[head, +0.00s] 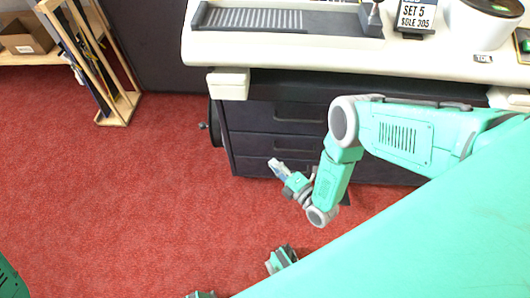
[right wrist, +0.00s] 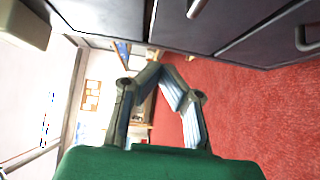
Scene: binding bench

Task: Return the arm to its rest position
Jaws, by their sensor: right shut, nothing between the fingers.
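My right arm is mint green and comes in from the right in the head view, bent at the elbow and pointing down and left. Its right gripper (head: 278,167) hangs in front of the dark drawers, below the bench top, and appears small there. In the right wrist view the two fingers of this gripper (right wrist: 160,72) meet at their tips, with nothing held between them. The bench (head: 300,52) has a pale top. My left gripper does not show.
A dark drawer unit (head: 250,118) stands under the bench, close to the right gripper. A tray (head: 340,22), a sign (head: 416,15) and a white round container (head: 475,28) are on top. A wooden rack (head: 118,108) stands at the left. Red carpet (head: 120,200) is clear.

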